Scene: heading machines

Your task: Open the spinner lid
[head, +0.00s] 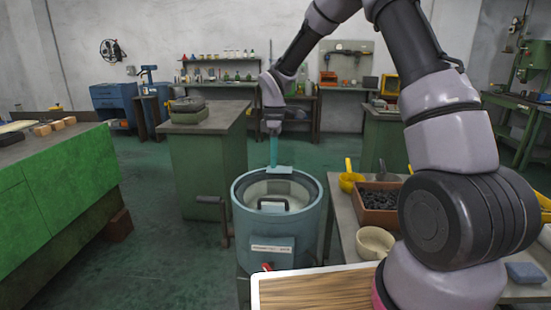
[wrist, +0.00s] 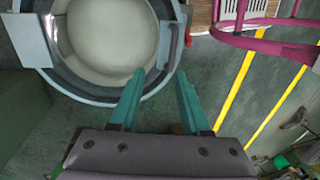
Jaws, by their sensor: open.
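The spinner (head: 265,248) is a blue-grey drum standing on the floor in the middle of the head view. Its round top has a whitish surface inside the rim, with a dark arched handle (head: 272,203) at the front. I cannot tell the lid's exact edge from the bowl. In the wrist view the spinner's rim (wrist: 35,40) and pale rounded top fill the upper left. My gripper (head: 273,160) points down over the far side of the spinner, near a light blue plate on the rim. Its teal fingers (wrist: 160,85) are apart with nothing between them.
A table at the right holds a brown bin of dark pieces (head: 378,202), a cream bowl (head: 375,242) and yellow scoops (head: 350,178). A green cabinet (head: 205,165) stands behind the spinner.

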